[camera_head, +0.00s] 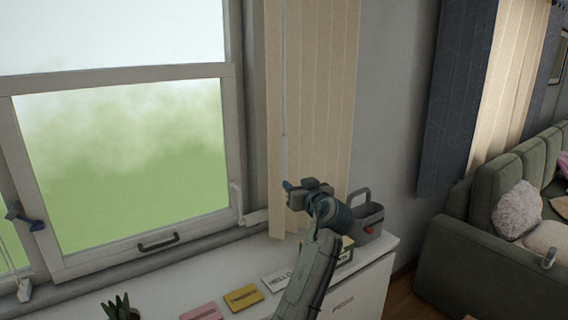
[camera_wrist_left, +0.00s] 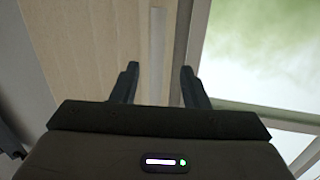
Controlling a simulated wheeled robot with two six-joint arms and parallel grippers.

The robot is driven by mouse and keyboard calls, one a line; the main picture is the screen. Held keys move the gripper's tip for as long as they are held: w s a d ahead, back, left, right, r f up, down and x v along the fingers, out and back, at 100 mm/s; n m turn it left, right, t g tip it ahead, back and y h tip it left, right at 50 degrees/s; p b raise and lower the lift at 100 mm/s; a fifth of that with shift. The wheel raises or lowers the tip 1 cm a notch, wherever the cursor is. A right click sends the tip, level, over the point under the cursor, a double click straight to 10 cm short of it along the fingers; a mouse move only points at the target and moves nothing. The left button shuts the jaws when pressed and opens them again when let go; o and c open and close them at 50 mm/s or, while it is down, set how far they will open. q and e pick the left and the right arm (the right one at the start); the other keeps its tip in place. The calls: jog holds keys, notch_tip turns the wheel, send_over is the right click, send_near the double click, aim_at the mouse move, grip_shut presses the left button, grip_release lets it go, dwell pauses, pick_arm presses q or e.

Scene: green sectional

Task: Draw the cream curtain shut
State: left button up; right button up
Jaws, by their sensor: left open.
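The cream curtain (camera_head: 330,90) hangs in vertical strips, gathered at the right side of the window (camera_head: 125,150); the glass is uncovered. A thin pale wand (camera_head: 284,155) hangs in front of the curtain's left part. My left gripper (camera_head: 290,190) is open near the wand's lower end. In the left wrist view, the gripper (camera_wrist_left: 158,85) has its two dark fingers apart, with the wand (camera_wrist_left: 157,45) showing between them and the curtain (camera_wrist_left: 90,45) to the left. I cannot tell how far the wand is from the fingers. My right gripper is not in view.
Below the window, a white cabinet top (camera_head: 250,313) carries a grey caddy (camera_head: 368,222), small signs (camera_head: 243,298) and a plant (camera_head: 122,308). A window handle (camera_head: 158,243) sticks out of the frame. A green sofa (camera_head: 465,245) stands right, beside a dark curtain (camera_head: 455,90).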

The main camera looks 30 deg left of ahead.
pick_arm(q)
jog(key=y, duration=0.1)
send_near(285, 158)
jog(key=shift+n, duration=0.4)
jog(key=p+x, duration=0.5)
jog(key=x, duration=0.6)
jog(key=shift+w+f, duration=0.1)
jog(key=shift+c, duration=0.2)
jog(key=c, duration=0.7)
jog(key=shift+a, duration=0.1)
grip_shut()
